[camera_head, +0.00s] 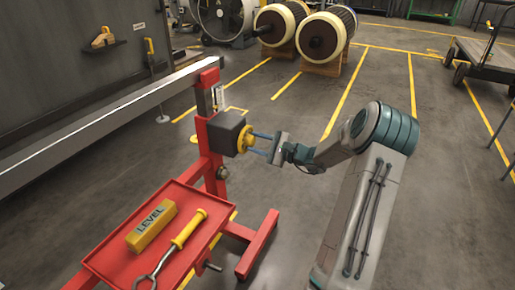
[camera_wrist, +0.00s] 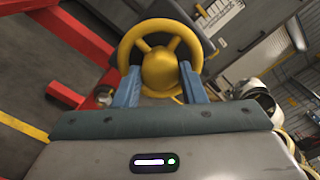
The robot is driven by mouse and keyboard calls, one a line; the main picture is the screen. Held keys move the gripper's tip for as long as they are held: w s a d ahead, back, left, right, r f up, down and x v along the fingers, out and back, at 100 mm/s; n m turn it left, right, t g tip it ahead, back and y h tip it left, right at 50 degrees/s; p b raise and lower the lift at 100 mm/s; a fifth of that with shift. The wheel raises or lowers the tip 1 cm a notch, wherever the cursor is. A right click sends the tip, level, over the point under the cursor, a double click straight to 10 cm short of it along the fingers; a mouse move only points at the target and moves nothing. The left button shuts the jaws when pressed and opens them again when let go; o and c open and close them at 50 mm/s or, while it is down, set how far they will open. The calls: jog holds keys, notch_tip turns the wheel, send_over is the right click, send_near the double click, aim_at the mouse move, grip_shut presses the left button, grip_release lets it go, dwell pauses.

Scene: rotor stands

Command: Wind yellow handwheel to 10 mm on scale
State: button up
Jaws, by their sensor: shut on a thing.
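The yellow handwheel (camera_head: 245,138) sits on the dark box (camera_head: 226,131) of the red stand, at the middle of the head view. In the wrist view the yellow handwheel (camera_wrist: 160,68) faces me, with its rim, spokes and round hub clear. My gripper (camera_head: 262,143) reaches it from the right. Its two blue fingers, also in the wrist view (camera_wrist: 158,90), are shut on the handwheel, one at each side of the lower rim. A scale plate (camera_head: 218,97) shows on the stand above the box, but its marks are too small to read.
A red tray (camera_head: 190,255) holds a yellow level (camera_head: 151,226) and a yellow-handled wrench (camera_head: 188,229) in front of the stand. A long grey beam (camera_head: 110,118) runs left from the stand. Rotors (camera_head: 325,36) stand behind. The floor right of my arm is mostly clear.

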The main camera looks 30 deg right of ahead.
jog(key=n+b, duration=0.5)
jog(key=shift+f, duration=0.3)
jog(key=n+b, duration=0.2)
jog(key=b, duration=0.1)
jog(key=shift+r+n, duration=0.15)
jog(key=shift+n, duration=0.25)
jog(key=shift+r+n+b, duration=0.1)
jog(key=shift+n+b, duration=0.2)
jog(key=shift+b, duration=0.05)
jog(key=o, duration=1)
jog(key=p+v, duration=0.4)
jog(key=v, duration=1)
jog(key=shift+p, duration=0.3)
jog(key=shift+w, duration=0.1)
